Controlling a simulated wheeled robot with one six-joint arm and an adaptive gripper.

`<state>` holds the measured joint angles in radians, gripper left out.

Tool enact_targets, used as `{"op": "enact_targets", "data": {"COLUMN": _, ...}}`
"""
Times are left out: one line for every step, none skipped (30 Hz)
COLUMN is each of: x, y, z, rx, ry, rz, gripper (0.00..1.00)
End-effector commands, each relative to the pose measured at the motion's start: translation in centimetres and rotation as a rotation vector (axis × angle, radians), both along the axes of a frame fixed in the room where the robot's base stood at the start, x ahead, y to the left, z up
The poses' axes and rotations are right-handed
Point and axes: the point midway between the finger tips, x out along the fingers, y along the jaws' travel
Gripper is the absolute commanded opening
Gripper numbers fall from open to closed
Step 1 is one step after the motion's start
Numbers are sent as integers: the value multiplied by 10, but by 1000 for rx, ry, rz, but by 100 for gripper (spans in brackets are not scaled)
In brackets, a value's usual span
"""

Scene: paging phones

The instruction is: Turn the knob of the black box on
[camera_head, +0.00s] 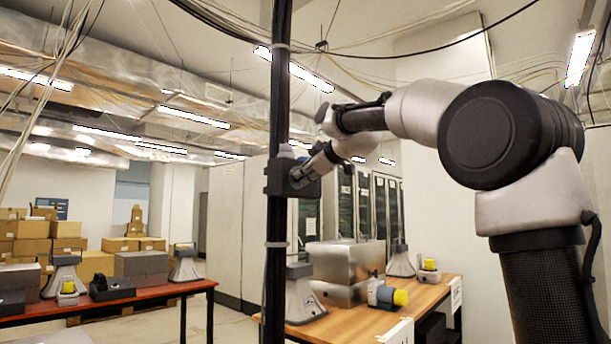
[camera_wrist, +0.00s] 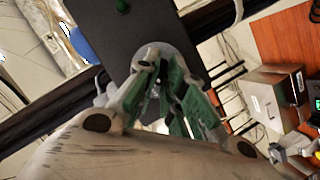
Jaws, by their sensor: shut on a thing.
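The black box (camera_head: 279,180) is fixed to a dark upright pole (camera_head: 278,110) in the head view. In the wrist view its dark grey face (camera_wrist: 110,40) shows tilted, with a small green button or light (camera_wrist: 122,6) near the top edge. A round grey knob (camera_wrist: 153,50) sits on that face. My gripper (camera_head: 300,175) reaches the box from the right. In the wrist view my gripper (camera_wrist: 163,75) has its green-padded fingers closed around the knob, and they hide much of it. The knob's exact angle cannot be told.
A wooden table (camera_head: 415,295) at lower right holds metal boxes (camera_head: 345,262), grey horn speakers and yellow-ended devices. A reddish table (camera_head: 180,288) stands at left, with cardboard boxes (camera_head: 30,235) behind. Cables hang from the ceiling. Open floor lies between the tables.

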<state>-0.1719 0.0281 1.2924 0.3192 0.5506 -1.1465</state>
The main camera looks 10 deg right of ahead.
Motion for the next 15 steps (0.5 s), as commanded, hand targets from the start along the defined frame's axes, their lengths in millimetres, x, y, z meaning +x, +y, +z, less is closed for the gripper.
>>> {"op": "enact_targets", "data": {"x": 0, "y": 0, "z": 0, "rx": 1, "ry": 1, "rz": 0, "gripper": 0}}
{"op": "enact_targets", "data": {"x": 0, "y": 0, "z": 0, "rx": 2, "ry": 1, "rz": 0, "gripper": 0}}
{"op": "enact_targets", "data": {"x": 0, "y": 0, "z": 0, "rx": 3, "ry": 3, "rz": 0, "gripper": 0}}
{"op": "enact_targets", "data": {"x": 0, "y": 0, "z": 0, "rx": 6, "ry": 5, "rz": 0, "gripper": 0}}
{"op": "enact_targets", "data": {"x": 0, "y": 0, "z": 0, "rx": 10, "ry": 7, "rz": 0, "gripper": 0}}
{"op": "enact_targets", "data": {"x": 0, "y": 0, "z": 0, "rx": 16, "ry": 12, "rz": 0, "gripper": 0}}
{"op": "enact_targets", "data": {"x": 0, "y": 0, "z": 0, "rx": 22, "ry": 16, "rz": 0, "gripper": 0}}
{"op": "enact_targets", "data": {"x": 0, "y": 0, "z": 0, "rx": 29, "ry": 23, "rz": 0, "gripper": 0}}
{"op": "enact_targets", "data": {"x": 0, "y": -1, "z": 0, "rx": 41, "ry": 31, "rz": 0, "gripper": 0}}
{"op": "enact_targets", "data": {"x": 0, "y": -1, "z": 1, "rx": 50, "ry": 37, "rz": -1, "gripper": 0}}
{"op": "enact_targets", "data": {"x": 0, "y": -1, "z": 1, "rx": 63, "ry": 46, "rz": -1, "gripper": 0}}
{"op": "enact_targets", "data": {"x": 1, "y": -2, "z": 1, "rx": 82, "ry": 60, "rz": -1, "gripper": 0}}
{"op": "enact_targets", "data": {"x": 1, "y": -2, "z": 1, "rx": 96, "ry": 69, "rz": -2, "gripper": 0}}
{"op": "enact_targets", "data": {"x": 1, "y": -2, "z": 1, "rx": 112, "ry": 82, "rz": -1, "gripper": 0}}
{"op": "enact_targets", "data": {"x": 1, "y": -2, "z": 1, "rx": 137, "ry": 100, "rz": -1, "gripper": 0}}
